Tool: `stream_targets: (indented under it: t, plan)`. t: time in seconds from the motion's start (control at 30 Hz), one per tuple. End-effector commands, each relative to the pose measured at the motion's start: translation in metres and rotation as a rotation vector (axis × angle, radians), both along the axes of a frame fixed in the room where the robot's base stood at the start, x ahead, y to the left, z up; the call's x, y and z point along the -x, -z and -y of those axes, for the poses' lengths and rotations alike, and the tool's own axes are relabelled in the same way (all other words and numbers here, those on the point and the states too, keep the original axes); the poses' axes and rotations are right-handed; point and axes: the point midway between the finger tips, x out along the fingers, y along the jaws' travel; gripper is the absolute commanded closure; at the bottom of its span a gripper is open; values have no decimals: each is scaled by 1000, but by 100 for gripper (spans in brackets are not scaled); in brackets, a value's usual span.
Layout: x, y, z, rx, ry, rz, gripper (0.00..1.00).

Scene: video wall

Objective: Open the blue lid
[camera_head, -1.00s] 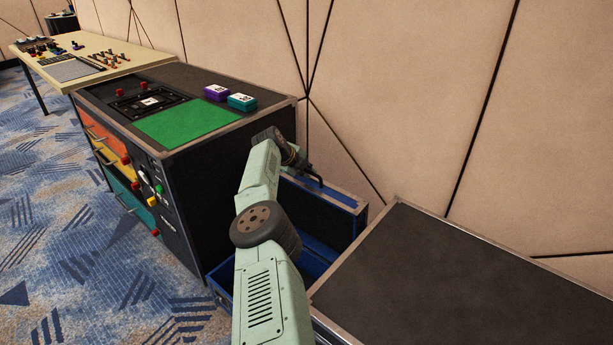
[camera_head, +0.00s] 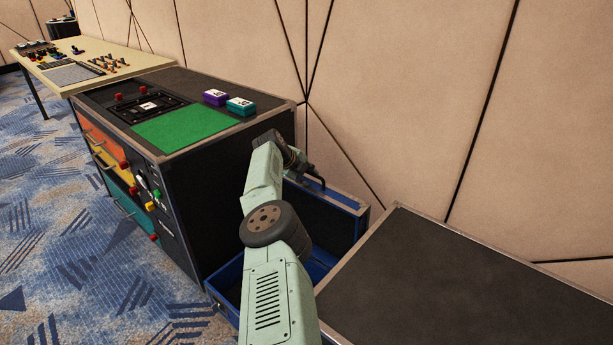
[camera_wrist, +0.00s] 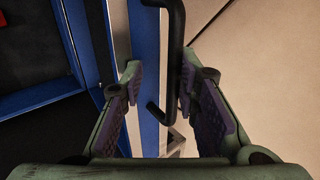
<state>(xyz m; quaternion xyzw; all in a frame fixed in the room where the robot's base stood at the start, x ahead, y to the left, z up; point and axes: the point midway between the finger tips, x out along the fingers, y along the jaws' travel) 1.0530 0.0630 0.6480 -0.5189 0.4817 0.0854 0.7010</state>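The blue lid (camera_head: 352,208) has a dark panel and a blue and metal rim. In the head view it stands raised at the back of an open blue-edged box (camera_head: 226,274). My gripper (camera_head: 316,183) is at the lid's top edge, partly hidden by my arm. In the wrist view my gripper (camera_wrist: 160,100) is open, with its fingers apart. A black handle (camera_wrist: 172,60) and the lid's blue and metal edge (camera_wrist: 146,50) lie between the fingers. The handle seems close to the right finger; I cannot tell if they touch.
A black console (camera_head: 225,170) with a green pad and purple and teal boxes stands left of the box. A dark-topped case (camera_head: 450,280) stands close on the right. The panelled wall (camera_head: 420,100) is right behind. Carpet (camera_head: 80,250) is free at left.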

Motion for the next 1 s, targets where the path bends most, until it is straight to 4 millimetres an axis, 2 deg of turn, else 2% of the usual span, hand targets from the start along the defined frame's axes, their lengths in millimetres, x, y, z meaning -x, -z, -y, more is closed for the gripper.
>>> stream_targets:
  t: [0.47, 0.83, 1.0]
  plan:
    - [1, -5, -5, -2, -1, 3, 70]
    - [16, -23, -14, -3, 1, 2, 70]
    - [32, -47, -26, -2, 0, 3, 70]
